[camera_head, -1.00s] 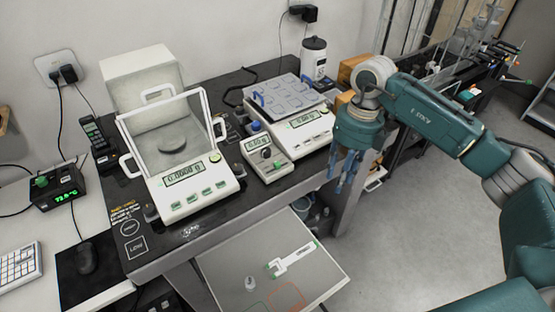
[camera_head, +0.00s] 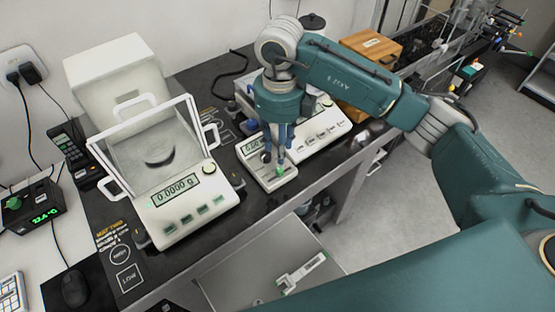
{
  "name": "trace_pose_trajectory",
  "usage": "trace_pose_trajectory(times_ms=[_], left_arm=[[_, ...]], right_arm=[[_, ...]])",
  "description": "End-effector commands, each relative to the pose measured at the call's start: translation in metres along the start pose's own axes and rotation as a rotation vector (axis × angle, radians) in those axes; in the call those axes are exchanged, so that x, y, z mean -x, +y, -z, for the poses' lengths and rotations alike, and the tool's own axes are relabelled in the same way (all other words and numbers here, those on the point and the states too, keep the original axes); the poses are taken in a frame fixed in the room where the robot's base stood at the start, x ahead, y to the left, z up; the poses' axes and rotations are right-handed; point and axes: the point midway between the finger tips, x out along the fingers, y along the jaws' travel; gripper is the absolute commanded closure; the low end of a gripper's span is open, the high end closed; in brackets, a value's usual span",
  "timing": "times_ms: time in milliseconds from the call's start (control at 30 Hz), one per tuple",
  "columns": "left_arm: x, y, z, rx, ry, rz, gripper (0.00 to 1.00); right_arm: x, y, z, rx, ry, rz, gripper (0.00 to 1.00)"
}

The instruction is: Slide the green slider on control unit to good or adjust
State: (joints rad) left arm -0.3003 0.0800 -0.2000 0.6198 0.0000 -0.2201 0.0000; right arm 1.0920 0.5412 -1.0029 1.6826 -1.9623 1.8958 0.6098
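My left gripper is not in view.
The left balance (camera_head: 188,208) with an open draft shield stands close to the unit. The right balance (camera_head: 322,133) is just behind and right of my gripper. A pull-out board (camera_head: 240,275) lies below the table edge. A wooden box (camera_head: 372,45) stands at the back.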

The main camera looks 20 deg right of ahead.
Motion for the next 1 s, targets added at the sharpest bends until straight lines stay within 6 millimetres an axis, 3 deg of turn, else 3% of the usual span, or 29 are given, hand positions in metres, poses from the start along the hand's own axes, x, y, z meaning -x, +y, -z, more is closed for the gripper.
trace_pose_trajectory(times_ms=[200,433,600,867,1000], left_arm=[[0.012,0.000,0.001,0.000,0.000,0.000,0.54],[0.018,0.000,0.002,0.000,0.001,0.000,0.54],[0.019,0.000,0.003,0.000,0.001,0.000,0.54],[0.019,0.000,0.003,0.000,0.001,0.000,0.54],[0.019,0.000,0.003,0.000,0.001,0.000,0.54]], right_arm=[[-0.042,0.000,0.002,-0.002,0.005,-0.001,0.67],[-0.076,-0.001,0.001,-0.002,0.003,0.000,0.67],[-0.087,0.000,0.001,0.000,0.001,0.000,0.67],[-0.088,0.000,0.000,0.000,0.000,0.000,0.67],[-0.088,-0.001,0.000,0.000,0.000,0.000,0.93]])
